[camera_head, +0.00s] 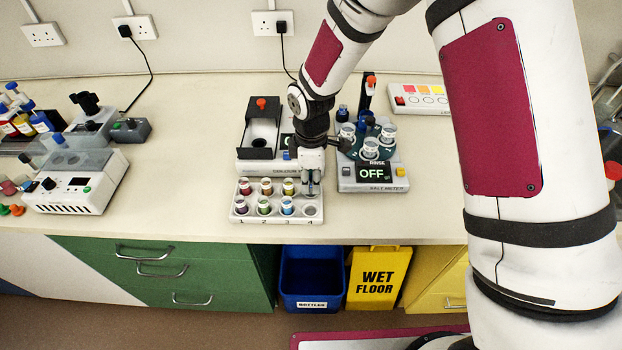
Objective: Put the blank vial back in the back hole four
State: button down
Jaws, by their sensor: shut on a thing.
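The white vial rack (276,219) stands near the bench's front edge, with two rows of holes and the numbers 1 to 4 along its front. Coloured vials fill holes one to three in both rows. The front hole four (310,210) looks empty. My gripper (313,189) points down over the back hole four and is shut on the blank vial, a small pale shape between the fingers. The fingers hide most of the vial and the back hole four, so I cannot tell how far the vial is in the hole.
A machine with an open black lid (260,127) stands close behind the rack. A device reading OFF (372,173), holding several vials, stands to the right. A white heater-like box (75,182) is far left. The bench between it and the rack is clear.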

jog(key=shift+f, duration=0.15)
jog(key=shift+f, duration=0.15)
jog(key=c, duration=1.5)
grip_release()
jog(key=shift+o, duration=0.2)
